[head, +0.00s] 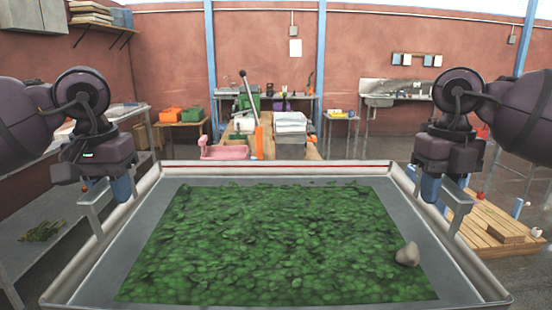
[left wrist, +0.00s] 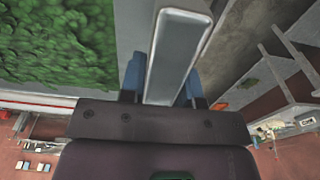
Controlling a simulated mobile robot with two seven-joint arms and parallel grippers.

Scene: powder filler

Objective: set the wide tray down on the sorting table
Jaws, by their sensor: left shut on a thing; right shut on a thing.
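The wide grey metal tray (head: 440,262) fills the lower middle of the head view, with a layer of green leaves (head: 275,240) inside and a grey stone (head: 407,254) near its right side. My left gripper (head: 121,188) is shut on the tray's left handle (head: 92,203). The left wrist view shows the blue fingers of this gripper (left wrist: 162,85) on both sides of the handle bar (left wrist: 180,45). My right gripper (head: 430,188) is shut on the right handle (head: 455,208). The tray looks about level. What lies under it is hidden.
A grey bench (head: 40,240) with a small green sprig (head: 42,231) runs along the left. A wooden pallet (head: 490,230) lies on the floor at right.

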